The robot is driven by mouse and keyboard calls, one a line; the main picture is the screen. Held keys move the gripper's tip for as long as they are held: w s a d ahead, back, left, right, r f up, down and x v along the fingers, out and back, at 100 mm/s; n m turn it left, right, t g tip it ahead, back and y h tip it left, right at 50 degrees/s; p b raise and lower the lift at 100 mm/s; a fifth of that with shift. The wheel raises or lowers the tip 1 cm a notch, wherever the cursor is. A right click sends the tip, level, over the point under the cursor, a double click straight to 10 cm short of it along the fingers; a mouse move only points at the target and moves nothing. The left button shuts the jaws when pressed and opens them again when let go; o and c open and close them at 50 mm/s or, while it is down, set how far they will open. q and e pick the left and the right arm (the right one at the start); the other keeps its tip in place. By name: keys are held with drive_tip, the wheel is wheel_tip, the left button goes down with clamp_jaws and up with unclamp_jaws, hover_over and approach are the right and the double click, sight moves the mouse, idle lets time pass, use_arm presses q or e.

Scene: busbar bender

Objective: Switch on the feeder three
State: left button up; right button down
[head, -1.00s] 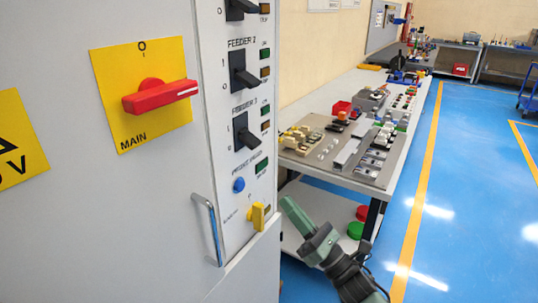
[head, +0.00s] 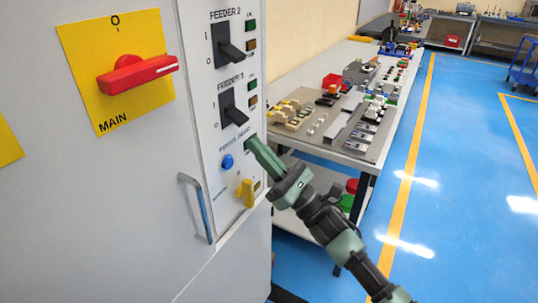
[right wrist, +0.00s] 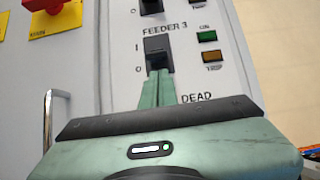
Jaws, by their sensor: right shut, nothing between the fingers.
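The feeder three switch (head: 233,112) is a black lever on the grey panel strip, marked I above and 0 below. Its lever slants out and down, towards the 0 side. It also shows in the right wrist view (right wrist: 157,46), above the label-side fingertips. My right gripper (head: 250,142) is shut and empty, its green fingers pointing at the panel just below the switch. In the right wrist view the fingertips (right wrist: 159,75) overlap the switch's lower end; I cannot tell whether they touch it. My left gripper is not in view.
A green ON lamp (right wrist: 207,36) and an amber TRIP lamp (right wrist: 212,57) sit beside the switch. The feeder two switch (head: 229,46) is above; a blue button (head: 227,161) and yellow knob (head: 246,192) are below. A red main handle (head: 137,75) and a door handle (head: 197,209) stand left.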

sight(237, 117)
drive_tip(key=shift+p+x, duration=0.45)
drive_tip(key=shift+x, duration=1.65)
